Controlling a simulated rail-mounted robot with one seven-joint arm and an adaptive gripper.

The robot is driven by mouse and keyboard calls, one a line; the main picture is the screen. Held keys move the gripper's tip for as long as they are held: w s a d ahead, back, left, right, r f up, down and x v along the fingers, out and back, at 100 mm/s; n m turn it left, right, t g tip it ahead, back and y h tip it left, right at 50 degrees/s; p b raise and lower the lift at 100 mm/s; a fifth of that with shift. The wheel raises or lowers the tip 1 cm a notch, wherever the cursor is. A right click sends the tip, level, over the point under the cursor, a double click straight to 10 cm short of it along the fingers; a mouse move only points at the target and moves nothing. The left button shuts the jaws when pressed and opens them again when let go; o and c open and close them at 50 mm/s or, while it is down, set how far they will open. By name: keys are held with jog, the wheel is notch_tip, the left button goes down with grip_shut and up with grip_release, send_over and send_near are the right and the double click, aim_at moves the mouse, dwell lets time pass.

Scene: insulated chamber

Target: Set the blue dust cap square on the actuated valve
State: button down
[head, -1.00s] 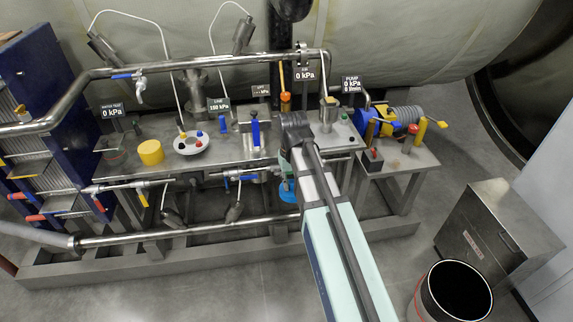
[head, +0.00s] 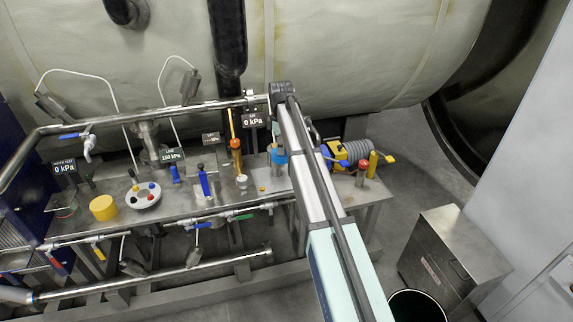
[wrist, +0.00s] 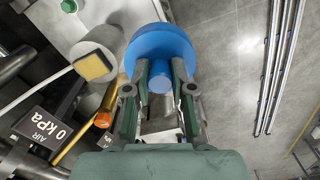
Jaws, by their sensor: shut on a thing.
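The blue dust cap (wrist: 160,42) is a round disc with a short stem. In the wrist view my gripper (wrist: 161,72) is shut on that stem, one finger on each side. In the head view the cap (head: 279,156) shows beside my arm, above the right part of the bench. A grey metal cylinder with a tan square end (wrist: 92,65) is left of the cap in the wrist view, apart from it. I cannot tell for sure whether it is the actuated valve. My arm hides part of the bench in the head view.
The AIR sign reading 0 kPa (wrist: 47,125) and an orange-topped brass rod (wrist: 103,119) are left of my gripper. The blue and yellow pump (head: 337,155), a red-topped post (head: 362,168) and a yellow post (head: 373,162) stand right of my arm. Open floor shows at right.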

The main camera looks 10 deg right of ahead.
jog(key=w+r+n+p, duration=0.2)
jog(key=w+r+n, duration=0.3)
jog(key=w+n, duration=0.6)
jog(key=shift+w+n, duration=0.25)
jog(key=shift+n, duration=0.75)
jog(key=b, duration=0.2)
send_over(276, 146)
jog(key=shift+d+f, duration=0.1)
jog(key=shift+f, duration=2.85)
jog(key=shift+f, duration=1.35)
jog(key=c, duration=0.9)
grip_release()
